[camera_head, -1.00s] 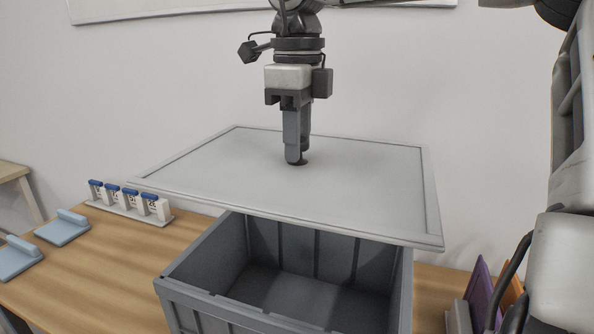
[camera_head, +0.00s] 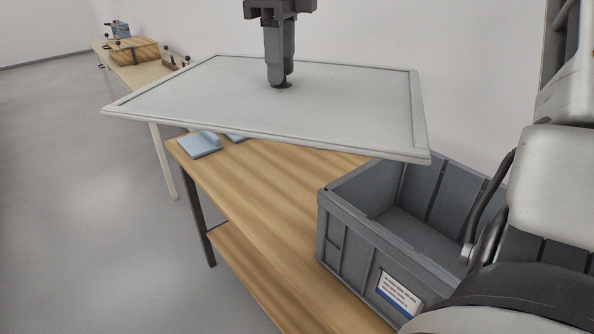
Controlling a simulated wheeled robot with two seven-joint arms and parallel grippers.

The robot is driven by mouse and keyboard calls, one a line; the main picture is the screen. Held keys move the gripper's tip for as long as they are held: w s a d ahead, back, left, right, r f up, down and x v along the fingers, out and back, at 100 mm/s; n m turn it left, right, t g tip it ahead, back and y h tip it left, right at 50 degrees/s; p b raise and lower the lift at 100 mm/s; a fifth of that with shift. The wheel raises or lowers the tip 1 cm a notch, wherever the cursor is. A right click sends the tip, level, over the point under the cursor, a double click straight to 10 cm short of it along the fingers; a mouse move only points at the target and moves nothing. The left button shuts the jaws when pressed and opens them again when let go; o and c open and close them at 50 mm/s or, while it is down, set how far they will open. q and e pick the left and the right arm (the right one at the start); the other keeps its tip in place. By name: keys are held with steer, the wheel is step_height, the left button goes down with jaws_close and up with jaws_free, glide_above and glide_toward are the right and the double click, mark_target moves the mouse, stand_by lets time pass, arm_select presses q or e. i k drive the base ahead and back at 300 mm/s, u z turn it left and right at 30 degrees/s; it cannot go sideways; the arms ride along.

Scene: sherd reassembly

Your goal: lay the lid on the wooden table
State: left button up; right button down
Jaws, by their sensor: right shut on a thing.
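The lid (camera_head: 190,92) is a flat light-grey panel with a raised rim. It hangs level or nearly so in the air, above the wooden table (camera_head: 265,205) and partly over the grey crate's far left side. My right gripper (camera_head: 279,84) is shut on a small dark knob at the lid's middle. The crate (camera_head: 345,235) stands open on the right part of the table, with a white and blue label on its front. The lid hides the back of the table. My left gripper is not in view.
Bare tabletop lies left of the crate. A second table (camera_head: 150,72) with a wooden box stands farther back. Grey floor is open at left.

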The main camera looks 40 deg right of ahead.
mark_target(277, 184)
steer(key=u, duration=0.65)
steer(key=i, duration=2.95)
steer(key=z, duration=3.4)
steer(key=i, duration=1)
